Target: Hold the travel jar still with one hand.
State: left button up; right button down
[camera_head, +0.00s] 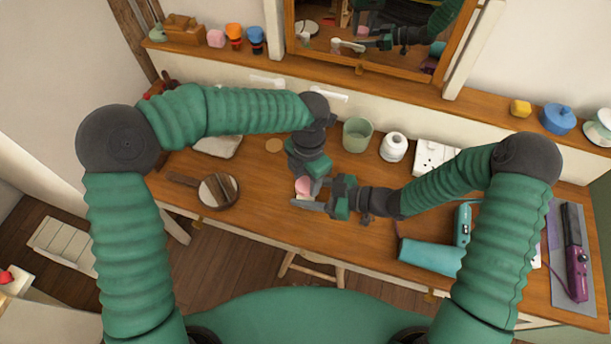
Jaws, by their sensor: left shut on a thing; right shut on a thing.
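The travel jar (303,186), small with a pink top, is over the front middle of the wooden desk and mostly hidden by my grippers. My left gripper (309,181) comes down on it from behind and above, shut on it. My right gripper (311,196) reaches in from the right, its fingers around the pink and pale piece, shut on it. The two grippers almost touch each other. I cannot tell which part of the jar each one grips, or whether it rests on the desk.
A round wooden hand mirror (218,190) lies to the left. A green cup (357,134) and a white jar (393,147) stand behind. The desk's front edge is close below the grippers.

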pick_arm(q)
jog(key=shift+s+d+f+m, duration=0.1)
jog(key=shift+s+f+m, duration=0.3)
jog(key=shift+m, duration=0.3)
jog(key=shift+w+r+m, duration=0.4)
jog(key=shift+w+r, duration=0.15)
jog(key=shift+r, duration=0.05)
jog(key=o, duration=1.3)
jog(key=shift+r, duration=2.25)
jog(key=shift+c, duration=0.6)
